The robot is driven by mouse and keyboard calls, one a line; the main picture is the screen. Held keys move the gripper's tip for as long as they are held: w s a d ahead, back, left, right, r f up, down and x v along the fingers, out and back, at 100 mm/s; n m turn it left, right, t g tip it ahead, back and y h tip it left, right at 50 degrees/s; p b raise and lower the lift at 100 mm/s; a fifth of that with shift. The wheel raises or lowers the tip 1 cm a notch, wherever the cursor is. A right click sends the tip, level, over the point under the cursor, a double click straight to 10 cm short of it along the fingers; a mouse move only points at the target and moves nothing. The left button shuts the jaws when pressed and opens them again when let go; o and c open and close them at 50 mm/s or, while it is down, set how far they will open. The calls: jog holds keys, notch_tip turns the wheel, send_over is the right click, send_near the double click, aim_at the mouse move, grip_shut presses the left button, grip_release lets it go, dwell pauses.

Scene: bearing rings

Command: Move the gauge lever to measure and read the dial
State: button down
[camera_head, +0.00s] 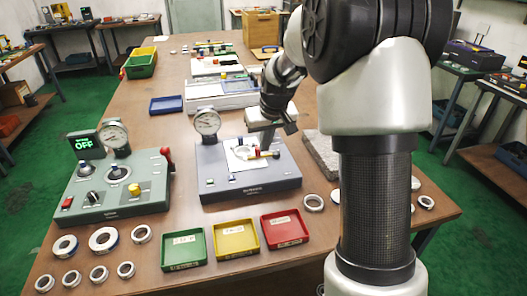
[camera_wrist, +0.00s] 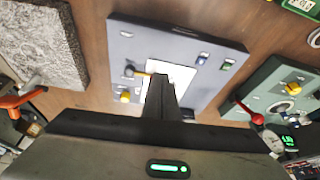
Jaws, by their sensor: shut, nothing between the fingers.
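The grey gauge fixture (camera_head: 212,180) stands mid-table with a round white dial (camera_head: 207,122) at its back left; the dial reading is too small to make out. On its top is a white plate with a small tan lever (camera_head: 261,154) with a red end. In the wrist view the fixture (camera_wrist: 207,82) shows the lever (camera_wrist: 138,71) left of the fingers. My gripper (camera_head: 270,143) is shut and empty above the plate, close to the lever; it also shows in the wrist view (camera_wrist: 161,82). I cannot tell whether it touches the lever.
A green machine (camera_head: 150,195) with a red lever (camera_head: 167,157), a dial (camera_head: 115,135) and a display reading OFF (camera_head: 84,144) stands left. Green (camera_head: 184,249), yellow (camera_head: 236,239) and red (camera_head: 284,229) trays lie in front. Several rings lie front left; a granite slab (camera_head: 322,152) is right.

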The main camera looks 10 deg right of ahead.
jog(key=shift+v, duration=1.15)
jog(key=c, duration=2.5)
grip_release()
